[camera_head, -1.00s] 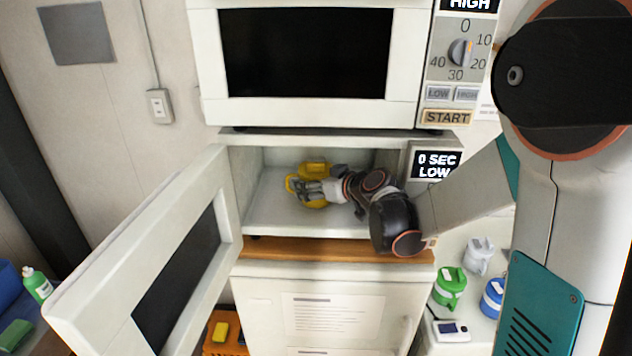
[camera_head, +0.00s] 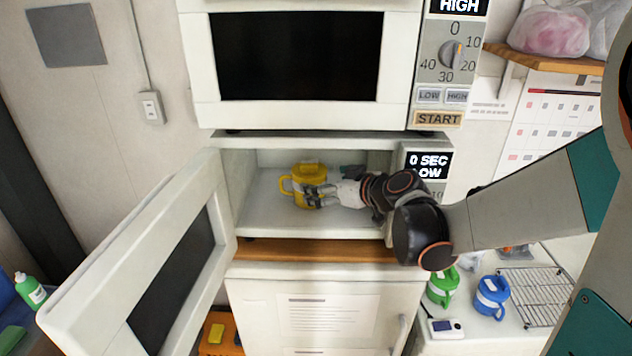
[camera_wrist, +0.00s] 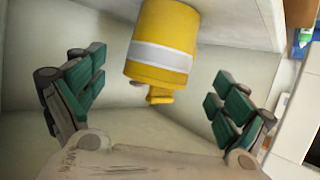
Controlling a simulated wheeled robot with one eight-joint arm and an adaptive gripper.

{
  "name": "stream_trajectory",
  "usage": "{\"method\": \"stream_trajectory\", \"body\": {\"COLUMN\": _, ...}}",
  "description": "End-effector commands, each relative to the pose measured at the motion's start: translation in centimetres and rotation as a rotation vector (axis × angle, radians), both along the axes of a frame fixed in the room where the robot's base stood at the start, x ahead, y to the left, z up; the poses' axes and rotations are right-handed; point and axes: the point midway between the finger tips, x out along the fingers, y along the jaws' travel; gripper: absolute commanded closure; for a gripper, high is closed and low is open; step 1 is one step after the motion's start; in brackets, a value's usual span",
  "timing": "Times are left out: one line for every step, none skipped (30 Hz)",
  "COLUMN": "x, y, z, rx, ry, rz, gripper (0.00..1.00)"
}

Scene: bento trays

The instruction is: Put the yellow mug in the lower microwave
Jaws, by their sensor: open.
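The yellow mug (camera_head: 305,180) stands inside the lower microwave (camera_head: 270,215), on its floor, with its handle to the left. In the wrist view the mug (camera_wrist: 164,45) shows a grey band and sits just beyond and between my spread fingers. My gripper (camera_head: 318,195) reaches into the cavity from the right and covers part of the mug's right side in the head view. In the wrist view my gripper (camera_wrist: 155,95) is open with nothing between its pads. The lower microwave's door (camera_head: 150,255) hangs open to the left.
The upper microwave (camera_head: 300,115) is closed above. A wooden shelf edge (camera_head: 320,250) lies under the lower microwave. A green mug (camera_head: 441,287), a blue mug (camera_head: 491,296) and a wire rack (camera_head: 535,290) stand at the lower right.

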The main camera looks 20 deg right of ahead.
Motion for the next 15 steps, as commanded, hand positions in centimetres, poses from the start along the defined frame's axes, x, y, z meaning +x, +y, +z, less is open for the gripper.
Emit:
{"method": "stream_trajectory", "body": {"x": -0.8, "y": -0.3, "z": 0.4, "rx": 0.001, "ry": -0.001, "rz": -0.003, "gripper": 0.07}}
{"method": "stream_trajectory", "body": {"x": -1.2, "y": -0.4, "z": 0.5, "rx": 0.002, "ry": 0.0, "rz": -0.002, "gripper": 0.07}}
{"method": "stream_trajectory", "body": {"x": -1.7, "y": -0.6, "z": 0.8, "rx": 0.001, "ry": 0.0, "rz": -0.002, "gripper": 0.07}}
{"method": "stream_trajectory", "body": {"x": -2.0, "y": -0.8, "z": 0.9, "rx": 0.001, "ry": 0.0, "rz": -0.001, "gripper": 0.07}}
{"method": "stream_trajectory", "body": {"x": -2.2, "y": -0.9, "z": 1.0, "rx": 0.0, "ry": 0.0, "rz": -0.002, "gripper": 0.07}}
{"method": "stream_trajectory", "body": {"x": -2.6, "y": -1.0, "z": 1.2, "rx": 0.0, "ry": 0.0, "rz": -0.002, "gripper": 0.07}}
{"method": "stream_trajectory", "body": {"x": -2.8, "y": -1.1, "z": 1.3, "rx": 0.001, "ry": 0.0, "rz": -0.001, "gripper": 0.07}}
{"method": "stream_trajectory", "body": {"x": -3.0, "y": -1.1, "z": 1.3, "rx": 0.001, "ry": 0.0, "rz": -0.001, "gripper": 0.07}}
{"method": "stream_trajectory", "body": {"x": -3.2, "y": -1.2, "z": 1.4, "rx": 0.001, "ry": 0.0, "rz": 0.0, "gripper": 0.07}}
{"method": "stream_trajectory", "body": {"x": -3.3, "y": -1.2, "z": 1.5, "rx": 0.001, "ry": 0.0, "rz": 0.0, "gripper": 0.07}}
{"method": "stream_trajectory", "body": {"x": -3.4, "y": -1.2, "z": 1.5, "rx": 0.001, "ry": 0.0, "rz": 0.0, "gripper": 0.07}}
{"method": "stream_trajectory", "body": {"x": -3.5, "y": -1.2, "z": 1.5, "rx": 0.001, "ry": 0.0, "rz": 0.001, "gripper": 0.07}}
{"method": "stream_trajectory", "body": {"x": -3.6, "y": -1.3, "z": 1.5, "rx": 0.001, "ry": 0.0, "rz": 0.001, "gripper": 0.07}}
{"method": "stream_trajectory", "body": {"x": -3.6, "y": -1.3, "z": 1.5, "rx": 0.001, "ry": 0.0, "rz": 0.001, "gripper": 0.07}}
{"method": "stream_trajectory", "body": {"x": -3.7, "y": -1.2, "z": 1.6, "rx": 0.001, "ry": 0.0, "rz": 0.001, "gripper": 0.07}}
